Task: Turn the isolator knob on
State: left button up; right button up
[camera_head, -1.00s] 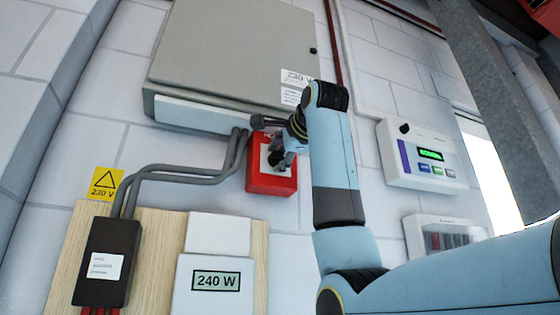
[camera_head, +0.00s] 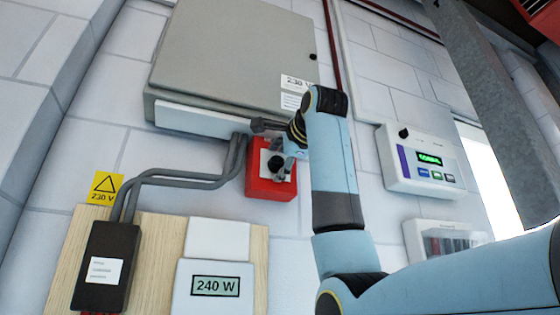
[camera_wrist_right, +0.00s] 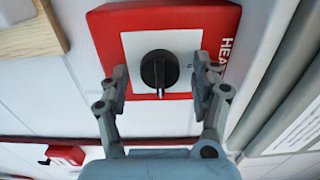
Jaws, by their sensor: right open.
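The isolator is a red box (camera_head: 270,188) on the wall below the grey cabinet, with a white plate and a black rotary knob (camera_wrist_right: 159,70). In the right wrist view the knob's pointer faces the bottom of the picture, and lettering starting "HEA" runs along the box's right side. My right gripper (camera_wrist_right: 160,88) is open, with one finger on each side of the knob and a gap on both sides. In the head view the gripper (camera_head: 282,160) is in front of the box and partly covers the knob. My left gripper is not in view.
The grey cabinet (camera_head: 235,60) overhangs just above the box. Grey conduits (camera_head: 180,178) run close on its left. A meter reading 240 W (camera_head: 215,285) and a black fused box (camera_head: 105,265) are below left. A panel with a green display (camera_head: 420,160) is at right.

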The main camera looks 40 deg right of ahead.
jog(key=shift+s, duration=0.15)
jog(key=v, duration=1.1)
jog(key=shift+s, duration=0.35)
jog(key=shift+w+f, duration=0.1)
jog(key=shift+f, duration=0.05)
